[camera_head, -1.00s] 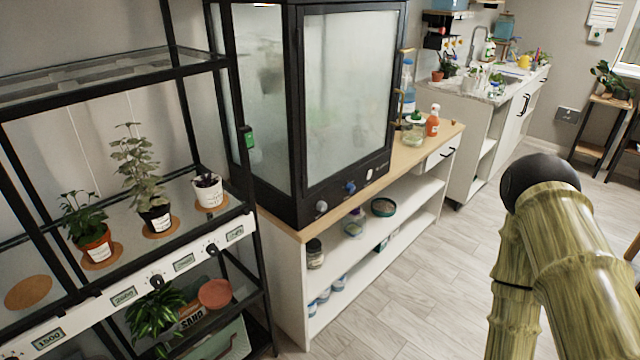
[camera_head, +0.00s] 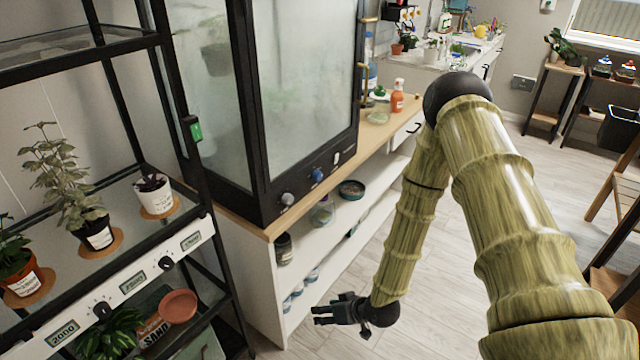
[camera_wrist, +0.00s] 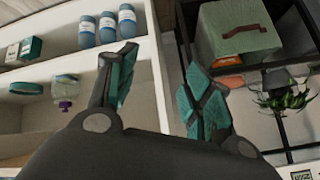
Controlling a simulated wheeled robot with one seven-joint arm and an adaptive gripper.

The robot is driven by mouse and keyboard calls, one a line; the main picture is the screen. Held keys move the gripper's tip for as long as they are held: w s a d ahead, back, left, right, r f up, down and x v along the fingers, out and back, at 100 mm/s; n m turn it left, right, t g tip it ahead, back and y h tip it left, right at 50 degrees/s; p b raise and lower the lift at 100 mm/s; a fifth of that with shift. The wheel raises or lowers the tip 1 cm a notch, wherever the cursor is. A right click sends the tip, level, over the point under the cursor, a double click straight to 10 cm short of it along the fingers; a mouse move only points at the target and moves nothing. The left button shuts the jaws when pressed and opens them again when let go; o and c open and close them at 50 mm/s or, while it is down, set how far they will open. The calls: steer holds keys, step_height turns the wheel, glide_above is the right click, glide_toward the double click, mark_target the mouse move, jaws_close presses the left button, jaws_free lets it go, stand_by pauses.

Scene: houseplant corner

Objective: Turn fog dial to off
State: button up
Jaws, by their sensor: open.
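A tall black-framed cabinet (camera_head: 262,190) with fogged glass stands on the wood-topped bench. Its lower front panel carries a grey dial (camera_head: 288,199), a blue dial (camera_head: 318,174) and a small white switch (camera_head: 337,158). Their labels are too small to read, so I cannot tell which one is the fog dial or how it is set. My gripper (camera_head: 318,314) is open and empty, low in front of the bench shelves and well below the panel. In the wrist view its two fingers (camera_wrist: 162,70) stand apart, and no dial shows there.
The white bench (camera_head: 250,262) has open shelves with jars, a bowl (camera_head: 351,188) and bottles (camera_wrist: 107,28). A black plant rack (camera_head: 185,130) stands close on the left with potted plants. An orange bottle (camera_head: 398,95) stands on the bench top. Floor (camera_head: 350,275) right of the bench is clear.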

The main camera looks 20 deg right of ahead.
steer(key=w+d+r+n+t+y+b, duration=0.15)
steer(key=w+r, duration=0.25)
steer(key=w, duration=0.4)
steer(key=w+d+r+n+t+y+b, duration=0.1)
steer(key=w+d+r+t, duration=0.2)
steer(key=w+r, duration=0.35)
steer(key=n+t+y+b, duration=0.2)
steer(key=n+t+y, duration=0.1)
steer(key=n+y, duration=0.15)
glide_toward(321, 177)
steer(key=shift+n+g+h, duration=0.25)
steer(key=shift+n+h, duration=0.05)
steer(key=x, duration=0.6)
steer(key=p+x, duration=0.1)
steer(key=x, duration=0.2)
steer(key=shift+a+r, duration=0.2)
steer(key=shift+r, duration=0.15)
steer(key=c, duration=1)
